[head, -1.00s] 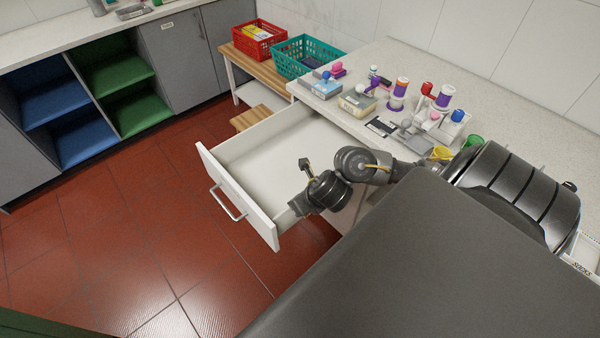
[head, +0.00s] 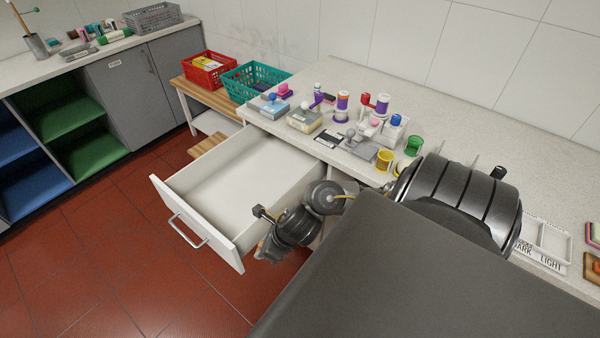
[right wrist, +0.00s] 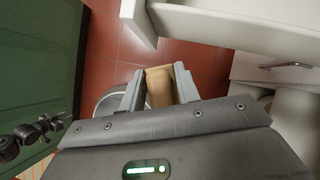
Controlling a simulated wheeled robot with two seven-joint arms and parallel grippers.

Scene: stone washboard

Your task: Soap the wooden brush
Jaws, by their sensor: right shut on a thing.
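My right gripper (head: 263,250) is low beside the front right corner of the open drawer, just outside it. In the right wrist view its two grey fingers (right wrist: 159,88) are shut on a tan, wooden-looking piece (right wrist: 160,86). Only a short part of this piece shows, and I cannot tell from it whether it is the wooden brush. No soap can be made out for certain. My left gripper is not seen in the head view.
The white drawer (head: 197,234) is pulled out and empty. The counter (head: 400,85) above bears spools, stamps and small boxes. A red basket (head: 208,70) and a teal basket (head: 257,82) stand on a wooden bench. A grey basket (head: 152,18) is on the far counter. Red floor tiles (head: 110,250) are clear.

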